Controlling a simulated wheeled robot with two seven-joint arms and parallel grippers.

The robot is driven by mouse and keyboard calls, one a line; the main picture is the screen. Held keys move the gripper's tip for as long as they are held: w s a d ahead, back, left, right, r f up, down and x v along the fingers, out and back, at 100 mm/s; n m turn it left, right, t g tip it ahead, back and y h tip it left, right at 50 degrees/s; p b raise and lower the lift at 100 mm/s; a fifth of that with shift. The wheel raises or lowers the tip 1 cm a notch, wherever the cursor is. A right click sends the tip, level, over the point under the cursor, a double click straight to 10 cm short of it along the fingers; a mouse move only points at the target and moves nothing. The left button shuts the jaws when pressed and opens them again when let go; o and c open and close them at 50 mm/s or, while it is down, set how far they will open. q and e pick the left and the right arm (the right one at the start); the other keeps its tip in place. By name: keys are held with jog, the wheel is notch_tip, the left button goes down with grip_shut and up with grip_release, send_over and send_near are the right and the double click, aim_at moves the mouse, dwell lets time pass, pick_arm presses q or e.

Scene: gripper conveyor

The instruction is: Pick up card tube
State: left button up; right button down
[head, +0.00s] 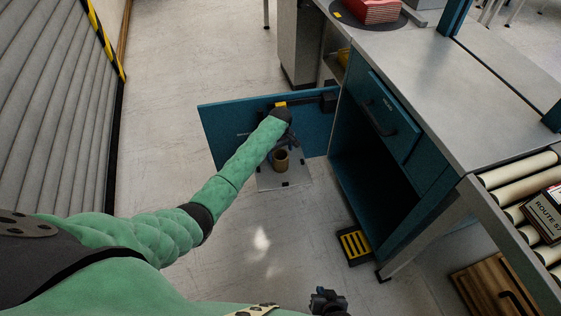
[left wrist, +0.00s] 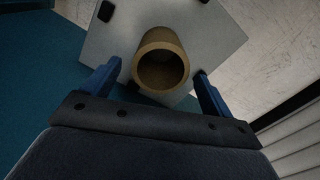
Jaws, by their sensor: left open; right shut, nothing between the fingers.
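The card tube (head: 281,162) is a short brown cylinder. It stands on a pale plate (head: 299,174) with black corner pieces, beside the open teal door. My left gripper (head: 287,143) is open, at the tube in the head view and partly covering the area behind it. In the left wrist view the tube (left wrist: 160,44) shows its open round end between and just beyond the two blue fingers (left wrist: 157,72). There is a visible gap on both sides. My right gripper (head: 328,299) is shut and empty at the bottom edge of the head view, far from the tube.
The teal door (head: 222,130) stands open from the cabinet under the grey worktop (head: 425,75). A black-and-yellow step (head: 355,244) sits on the floor by the cabinet. A roller conveyor (head: 520,170) and a wooden crate (head: 497,292) are at the right. The floor at left is clear.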

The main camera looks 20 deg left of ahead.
aim_at(280, 158)
pick_arm(q)
jog(key=shift+s+f, duration=0.1)
jog(key=shift+f, duration=2.5)
jog(key=c, duration=1.1)
